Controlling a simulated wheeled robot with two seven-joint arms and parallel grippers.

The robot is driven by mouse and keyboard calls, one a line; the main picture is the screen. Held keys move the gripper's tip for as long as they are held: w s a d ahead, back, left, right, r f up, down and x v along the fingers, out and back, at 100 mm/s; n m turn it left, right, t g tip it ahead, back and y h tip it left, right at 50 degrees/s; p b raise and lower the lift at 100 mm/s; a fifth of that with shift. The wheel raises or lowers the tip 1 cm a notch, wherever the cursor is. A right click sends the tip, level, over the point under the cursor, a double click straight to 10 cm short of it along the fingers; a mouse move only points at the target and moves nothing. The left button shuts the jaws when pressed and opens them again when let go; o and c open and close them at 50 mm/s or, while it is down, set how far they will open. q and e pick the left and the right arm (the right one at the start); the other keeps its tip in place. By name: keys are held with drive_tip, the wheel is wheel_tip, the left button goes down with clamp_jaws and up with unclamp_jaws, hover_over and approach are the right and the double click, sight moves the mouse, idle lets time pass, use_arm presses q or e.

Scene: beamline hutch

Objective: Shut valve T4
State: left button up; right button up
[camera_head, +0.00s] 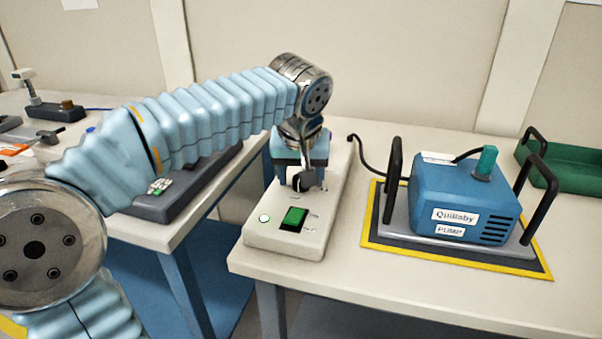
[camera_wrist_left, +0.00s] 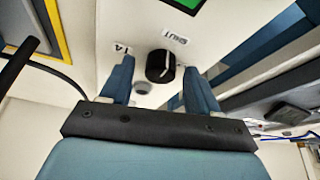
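A black knob with a white pointer line (camera_wrist_left: 160,66) sits on the pale valve box (camera_head: 258,236). In the left wrist view, a label reading SHUT (camera_wrist_left: 175,38) is beside it, with another small label (camera_wrist_left: 122,49), upside down and hard to read, by one finger. The pointer's exact setting is hard to tell. My left gripper (camera_wrist_left: 160,82) is open, pointing down, with its blue fingers on either side of the knob and visible gaps. In the head view, the gripper (camera_head: 302,172) partly hides the knob (camera_head: 305,182). My right gripper is not in view.
The box also has a green switch (camera_head: 294,217) and a round white button (camera_head: 264,218). A blue pump with black handles (camera_head: 462,199) stands on a yellow-edged mat to the right. A green tray (camera_head: 540,167) is at far right. A gap separates two tables.

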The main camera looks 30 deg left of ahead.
use_arm(q)
drive_tip(key=v, duration=1.3)
drive_tip(key=shift+r, duration=0.35)
drive_tip(key=shift+s+d, duration=0.1)
drive_tip(key=shift+s, duration=0.1)
